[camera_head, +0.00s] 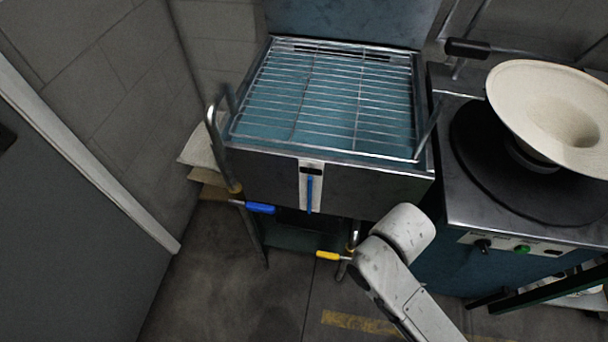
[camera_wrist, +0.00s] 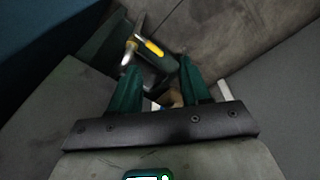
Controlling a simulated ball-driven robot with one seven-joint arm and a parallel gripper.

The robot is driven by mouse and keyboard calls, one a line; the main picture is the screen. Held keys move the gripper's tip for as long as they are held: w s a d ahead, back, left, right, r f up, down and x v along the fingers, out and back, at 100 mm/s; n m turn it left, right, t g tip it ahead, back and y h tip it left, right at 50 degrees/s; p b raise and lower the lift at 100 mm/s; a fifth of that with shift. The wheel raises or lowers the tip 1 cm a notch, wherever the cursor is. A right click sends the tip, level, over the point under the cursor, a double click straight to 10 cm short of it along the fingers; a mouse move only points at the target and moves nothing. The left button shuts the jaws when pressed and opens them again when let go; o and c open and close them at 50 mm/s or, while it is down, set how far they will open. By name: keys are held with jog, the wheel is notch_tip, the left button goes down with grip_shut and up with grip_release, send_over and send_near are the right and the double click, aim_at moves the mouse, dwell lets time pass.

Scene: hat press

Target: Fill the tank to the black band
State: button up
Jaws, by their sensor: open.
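The steel tank (camera_head: 265,176) stands in the middle of the head view, with a wire rack (camera_head: 330,95) over its blue-looking inside. On its front is a pale gauge (camera_head: 304,190) with a black band (camera_head: 311,171) near the top.
A press table with a black round plate (camera_head: 480,168) stands to the right, a cream felt hat (camera_head: 515,100) above it. A curved pipe (camera_head: 212,130) rises at the tank's left. A grey wall and door panel (camera_head: 60,200) bound the left. Floor (camera_head: 230,300) in front is clear.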

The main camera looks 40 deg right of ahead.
jog(key=shift+f, duration=0.1)
jog(key=m+t+y+b, duration=1.15)
jog(key=m+t, duration=0.25)
jog(key=m, duration=1.4)
send_near(245, 205)
jog(key=shift+h, duration=0.35)
jog(key=x, duration=0.3)
jog(key=b+x, duration=0.1)
jog(key=x, duration=0.3)
jog(key=shift+w+d+f, duration=0.1)
jog(key=shift+f, duration=0.1)
grip_shut()
